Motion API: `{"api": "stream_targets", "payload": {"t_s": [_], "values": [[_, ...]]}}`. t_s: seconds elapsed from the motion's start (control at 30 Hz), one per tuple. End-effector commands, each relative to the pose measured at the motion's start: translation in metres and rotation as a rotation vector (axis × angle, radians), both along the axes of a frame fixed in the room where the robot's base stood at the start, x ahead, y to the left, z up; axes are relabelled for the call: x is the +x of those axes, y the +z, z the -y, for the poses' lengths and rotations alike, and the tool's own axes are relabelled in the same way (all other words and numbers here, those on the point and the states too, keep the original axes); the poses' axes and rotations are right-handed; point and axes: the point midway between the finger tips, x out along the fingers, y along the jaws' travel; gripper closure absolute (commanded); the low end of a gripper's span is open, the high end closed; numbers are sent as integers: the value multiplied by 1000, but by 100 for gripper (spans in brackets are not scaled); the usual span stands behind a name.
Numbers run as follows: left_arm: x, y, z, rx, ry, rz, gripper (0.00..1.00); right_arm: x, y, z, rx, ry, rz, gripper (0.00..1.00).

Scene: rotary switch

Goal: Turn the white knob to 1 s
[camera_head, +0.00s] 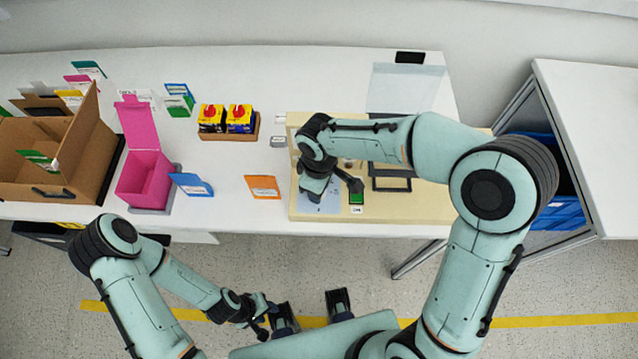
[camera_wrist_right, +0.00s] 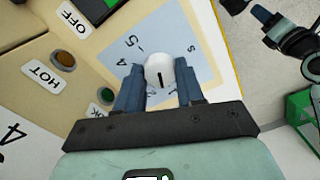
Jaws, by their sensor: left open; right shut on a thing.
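The white knob (camera_wrist_right: 158,67) is in the right wrist view, on a pale blue dial plate (camera_wrist_right: 150,38) printed with 4, 5 and s. My right gripper (camera_wrist_right: 160,88) has its two blue fingers on either side of the knob, shut on it. A black mark on the knob points down in that view, toward the gripper. The dial marks there are partly hidden, so I cannot tell the setting. In the head view my right wrist hides the knob, and part of the dial plate (camera_head: 325,205) shows. My left gripper (camera_head: 265,312) is open and empty, off the table's front edge.
The dial is on a beige panel (camera_head: 420,205) with labels HOT (camera_wrist_right: 43,76) and OFF (camera_wrist_right: 76,16). An orange card (camera_head: 263,187), pink box (camera_head: 145,175) and brown carton (camera_head: 85,140) stand to the left.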

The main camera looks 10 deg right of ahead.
Motion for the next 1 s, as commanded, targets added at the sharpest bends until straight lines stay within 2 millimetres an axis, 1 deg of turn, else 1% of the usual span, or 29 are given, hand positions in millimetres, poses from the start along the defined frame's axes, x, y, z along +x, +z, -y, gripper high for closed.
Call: {"api": "stream_targets", "payload": {"t_s": [0.2,0.4,0.6,0.97,1.0], "values": [[3,6,0,0,0,3,57,0,1,0,0,133,1,93],[4,9,0,0,0,4,57,1,1,0,0,204,3,93],[4,10,0,0,-1,5,57,1,1,0,0,234,3,93],[4,10,0,0,0,4,57,1,1,0,0,238,4,93],[4,10,0,0,-1,5,57,1,1,0,0,238,4,59]]}}
